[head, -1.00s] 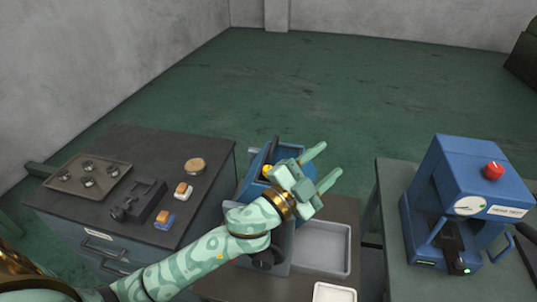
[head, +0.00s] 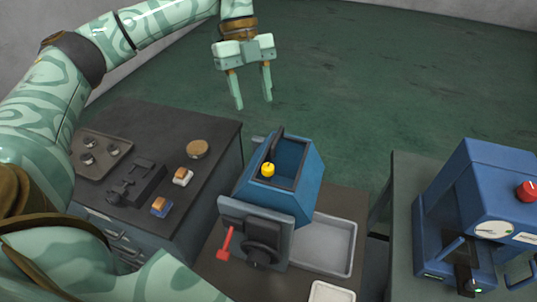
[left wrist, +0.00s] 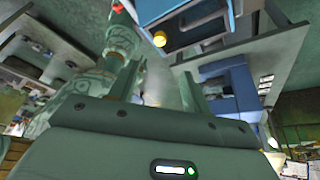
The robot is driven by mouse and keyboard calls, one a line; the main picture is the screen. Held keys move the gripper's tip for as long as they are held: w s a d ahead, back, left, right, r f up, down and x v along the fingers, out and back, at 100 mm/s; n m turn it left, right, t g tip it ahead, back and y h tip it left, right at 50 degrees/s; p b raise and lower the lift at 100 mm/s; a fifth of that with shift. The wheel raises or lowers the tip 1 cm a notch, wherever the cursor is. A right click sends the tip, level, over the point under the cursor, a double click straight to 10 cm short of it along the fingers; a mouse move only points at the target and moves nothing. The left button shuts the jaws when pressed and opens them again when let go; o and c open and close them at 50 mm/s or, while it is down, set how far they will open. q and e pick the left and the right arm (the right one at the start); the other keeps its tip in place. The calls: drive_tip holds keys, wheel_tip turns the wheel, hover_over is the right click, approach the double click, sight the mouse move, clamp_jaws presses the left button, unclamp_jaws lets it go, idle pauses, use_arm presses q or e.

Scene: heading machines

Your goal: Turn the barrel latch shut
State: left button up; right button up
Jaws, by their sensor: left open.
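The blue barrel (head: 308,190) stands on the low bench, with a blue recess in its top. A yellow knob (head: 267,170), which looks like the latch, sits at the recess's near-left edge beside a dark upright plate (head: 275,143). I cannot tell which way the latch is turned. My left gripper (head: 253,104) is open and empty, beyond and above the barrel, fingers pointing down, touching nothing. In the left wrist view, the yellow knob (left wrist: 159,39) and the barrel (left wrist: 195,22) show beyond the open fingers. My right gripper is out of view.
A red handle (head: 225,245) and a dark handwheel (head: 263,240) are on the barrel's front. A grey tray (head: 335,265) lies to its right. A dark cabinet (head: 225,130) with small parts is left, a blue press (head: 475,200) right. Open floor lies behind.

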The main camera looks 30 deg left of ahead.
sight(267, 166)
use_arm(q)
drive_tip(key=x, duration=1.5)
drive_tip(key=shift+d+f, duration=0.25)
drive_tip(key=c, duration=1)
